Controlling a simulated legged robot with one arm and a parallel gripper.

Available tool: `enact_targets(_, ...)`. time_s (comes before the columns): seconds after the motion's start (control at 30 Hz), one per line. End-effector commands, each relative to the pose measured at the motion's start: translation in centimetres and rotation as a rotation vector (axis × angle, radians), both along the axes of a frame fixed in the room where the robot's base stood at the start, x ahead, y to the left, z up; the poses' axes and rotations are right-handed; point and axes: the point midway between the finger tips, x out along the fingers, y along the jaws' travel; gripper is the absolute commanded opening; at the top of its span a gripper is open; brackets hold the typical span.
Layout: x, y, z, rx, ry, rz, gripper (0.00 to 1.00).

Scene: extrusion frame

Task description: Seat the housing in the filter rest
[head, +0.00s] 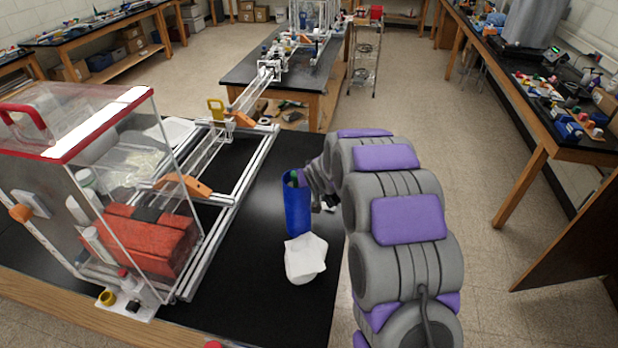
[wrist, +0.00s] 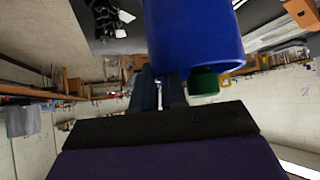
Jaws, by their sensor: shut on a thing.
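The housing is a blue cylinder (head: 297,208), held roughly upright over the black table. My gripper (head: 311,181) reaches it from the right near its top and is shut on it. A white, soft-edged piece (head: 305,259), possibly the filter rest, stands on the table just below and in front of the housing. I cannot tell whether the two touch. In the wrist view the housing (wrist: 195,35) fills the top centre, beyond my two dark fingers (wrist: 158,88). A green piece (wrist: 203,82) shows at its rim; the exact grip contact is hidden.
A clear enclosure with red edges (head: 85,140) stands on the left of the table, with a red block (head: 150,240) inside. A metal extrusion frame (head: 235,190) with orange brackets lies between it and the housing. The black tabletop (head: 255,290) is bare around the white piece.

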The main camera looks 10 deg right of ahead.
Motion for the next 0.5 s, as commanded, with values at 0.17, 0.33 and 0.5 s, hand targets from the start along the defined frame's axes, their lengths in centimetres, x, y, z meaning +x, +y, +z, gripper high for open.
enact_targets(0.17,-0.01,0.07,0.01,-0.002,0.001,0.001,0.20)
enact_targets(0.33,0.00,0.07,-0.03,-0.002,0.002,0.001,0.36)
enact_targets(0.5,0.00,0.07,-0.06,-0.002,0.003,0.002,0.38)
